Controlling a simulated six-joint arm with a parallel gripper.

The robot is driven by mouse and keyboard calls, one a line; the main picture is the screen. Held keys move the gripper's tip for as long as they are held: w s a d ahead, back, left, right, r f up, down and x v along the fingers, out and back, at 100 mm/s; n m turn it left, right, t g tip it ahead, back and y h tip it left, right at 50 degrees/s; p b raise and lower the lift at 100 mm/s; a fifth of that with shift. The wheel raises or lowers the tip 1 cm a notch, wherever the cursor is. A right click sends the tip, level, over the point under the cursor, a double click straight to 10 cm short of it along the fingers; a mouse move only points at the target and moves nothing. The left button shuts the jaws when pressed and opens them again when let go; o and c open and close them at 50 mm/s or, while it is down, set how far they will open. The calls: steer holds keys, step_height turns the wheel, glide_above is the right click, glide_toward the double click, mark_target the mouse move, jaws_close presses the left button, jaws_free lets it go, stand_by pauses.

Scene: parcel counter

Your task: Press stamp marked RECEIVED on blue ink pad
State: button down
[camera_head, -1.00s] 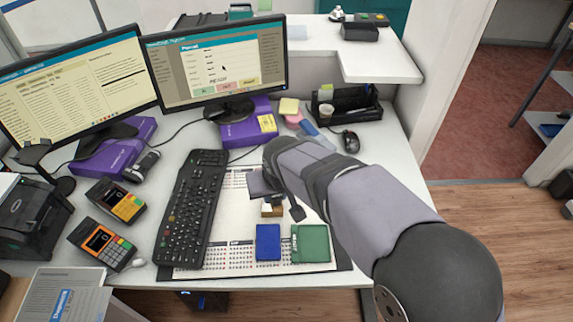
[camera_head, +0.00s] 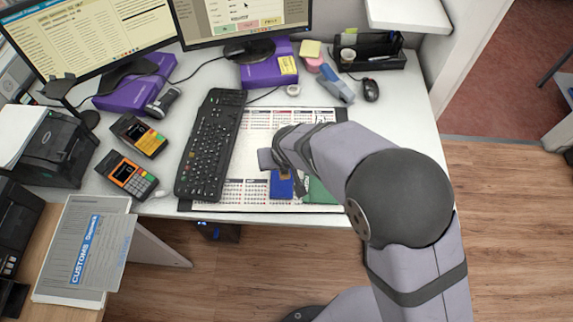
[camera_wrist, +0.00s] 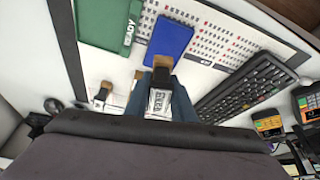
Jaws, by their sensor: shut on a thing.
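The blue ink pad (camera_head: 281,187) lies on the desk calendar mat, left of the green pad (camera_head: 318,192). My gripper (camera_head: 284,170) is over the far edge of the blue pad and shut on a stamp. In the wrist view, the stamp (camera_wrist: 160,100) sits between the fingers, with a dark handle, a wooden base and a white label whose lettering I cannot read for sure. The blue pad (camera_wrist: 169,42) shows just beyond the stamp's base. I cannot tell whether they touch. The green pad (camera_wrist: 109,22) is beside it. My arm partly hides both pads in the head view.
Another stamp (camera_wrist: 103,95) stands beside the held one. Card terminals (camera_head: 132,175), a scanner (camera_head: 165,100), a mouse (camera_head: 371,90) and a black organizer (camera_head: 385,60) surround the work area.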

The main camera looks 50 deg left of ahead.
mark_target(284, 181)
steer(key=shift+f+b, duration=2.25)
steer(key=shift+f, duration=0.55)
steer(key=shift+d+f, duration=0.1)
steer(key=shift+f, duration=0.2)
steer(key=shift+r, duration=0.15)
steer(key=shift+r+p, duration=1.9)
steer(key=shift+r, duration=1)
